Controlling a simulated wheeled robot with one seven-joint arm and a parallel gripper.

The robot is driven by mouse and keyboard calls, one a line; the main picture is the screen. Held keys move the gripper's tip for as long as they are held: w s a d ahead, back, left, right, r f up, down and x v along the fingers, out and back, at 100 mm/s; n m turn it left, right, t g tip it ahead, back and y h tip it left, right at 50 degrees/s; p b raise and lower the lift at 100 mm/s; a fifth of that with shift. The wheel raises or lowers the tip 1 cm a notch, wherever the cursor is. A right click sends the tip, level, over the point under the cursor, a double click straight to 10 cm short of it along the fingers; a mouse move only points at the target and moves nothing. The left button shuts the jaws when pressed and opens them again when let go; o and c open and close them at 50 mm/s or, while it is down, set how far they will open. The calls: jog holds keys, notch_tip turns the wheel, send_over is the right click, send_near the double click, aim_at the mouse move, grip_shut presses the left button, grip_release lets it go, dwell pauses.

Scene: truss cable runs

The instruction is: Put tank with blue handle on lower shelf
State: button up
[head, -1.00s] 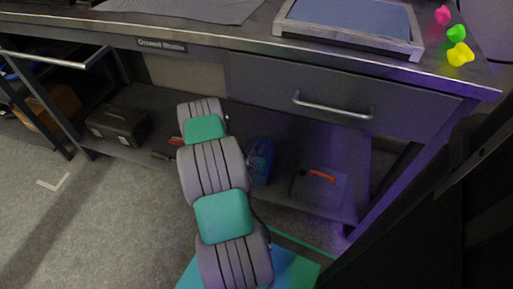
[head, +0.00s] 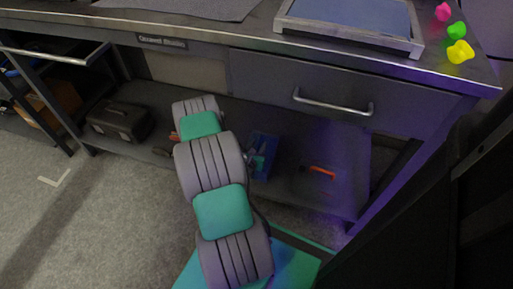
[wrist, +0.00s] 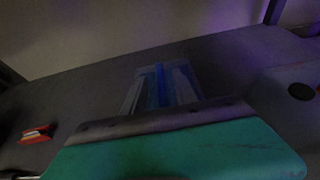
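The tank with the blue handle (head: 266,143) stands on the lower shelf (head: 345,150) under the bench, just right of my arm in the head view. In the wrist view it is a dim, pale, see-through box with a blue strip (wrist: 160,85) along its middle. My gripper (head: 255,163) is low at the tank's near left side in the head view, mostly hidden behind my arm. The wrist view shows a broad green part of my gripper across the bottom, in front of the tank. The fingertips and any contact with the tank are not clear.
A clear box with an orange-red handle (head: 322,171) sits right of the tank on the shelf. A dark toolbox (head: 120,120) sits at the left. A red object (wrist: 37,133) lies left in the wrist view. The drawer (head: 340,95) and bench top hang above.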

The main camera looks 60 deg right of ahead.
jog(key=p+v, duration=0.1)
jog(key=v, duration=0.4)
jog(key=shift+a+r, duration=0.2)
jog(key=shift+a, duration=0.1)
jog(key=w+a+r+m+g+y, duration=0.1)
jog(key=w+a+r+m+y, duration=0.4)
jog(key=w+r+m, duration=0.8)
jog(key=w+a+r+m+t+y, duration=0.1)
jog(key=w+a+r+m+y, duration=0.15)
jog(key=a, duration=0.55)
jog(key=w+a+r+m+y, duration=0.1)
jog(key=a+r+m, duration=0.15)
jog(key=a, duration=0.65)
jog(key=s+a+r+m+y, duration=0.1)
jog(key=s+a+r+y, duration=0.1)
jog(key=a, duration=0.8)
jog(key=s+a+r+y, duration=0.3)
jog(key=s+a+r, duration=0.2)
jog(key=a, duration=0.5)
jog(key=shift+s+r+m, duration=0.25)
jog(key=shift+r+m, duration=0.15)
jog(key=shift+r, duration=0.2)
